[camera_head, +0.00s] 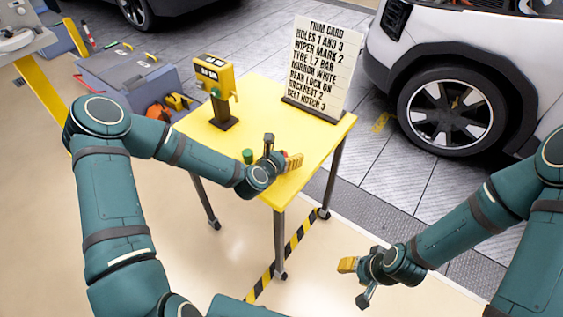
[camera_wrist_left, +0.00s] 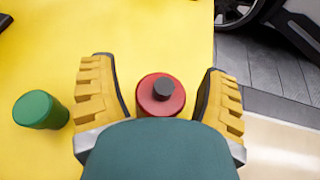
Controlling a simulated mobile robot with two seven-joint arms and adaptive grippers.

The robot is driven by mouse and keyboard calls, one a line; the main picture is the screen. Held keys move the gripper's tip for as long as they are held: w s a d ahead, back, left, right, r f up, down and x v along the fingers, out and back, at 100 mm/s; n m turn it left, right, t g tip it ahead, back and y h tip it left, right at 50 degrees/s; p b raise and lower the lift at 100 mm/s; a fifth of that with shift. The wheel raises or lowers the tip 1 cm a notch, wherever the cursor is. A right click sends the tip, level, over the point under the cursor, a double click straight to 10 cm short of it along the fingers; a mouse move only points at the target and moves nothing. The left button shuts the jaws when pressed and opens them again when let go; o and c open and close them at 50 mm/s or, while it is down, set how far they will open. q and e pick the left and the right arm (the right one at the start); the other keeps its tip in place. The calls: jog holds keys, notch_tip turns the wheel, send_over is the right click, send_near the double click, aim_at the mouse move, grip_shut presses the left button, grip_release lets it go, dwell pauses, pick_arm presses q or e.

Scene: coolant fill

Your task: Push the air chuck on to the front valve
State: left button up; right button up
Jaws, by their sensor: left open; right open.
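My left gripper (camera_head: 291,162) is open over the front right of the yellow table. In the left wrist view, a red round object with a dark knob (camera_wrist_left: 161,93) sits between its two spread fingers, with a visible gap on each side. A yellow device with a small display (camera_head: 213,80) stands on a dark base at the back of the table. I cannot make out which thing is the air chuck, nor the front valve. My right gripper (camera_head: 348,265) is open and empty above the floor, right of the table.
A green cylinder (camera_head: 248,156) stands left of the left gripper, also in the left wrist view (camera_wrist_left: 40,109). A white text board (camera_head: 322,62) stands at the table's (camera_head: 190,122) back right. A white car's wheel (camera_head: 455,107) is beyond. A grey toolbox (camera_head: 125,82) is behind left.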

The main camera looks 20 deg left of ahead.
pick_arm(q)
grip_shut()
dwell(0.6)
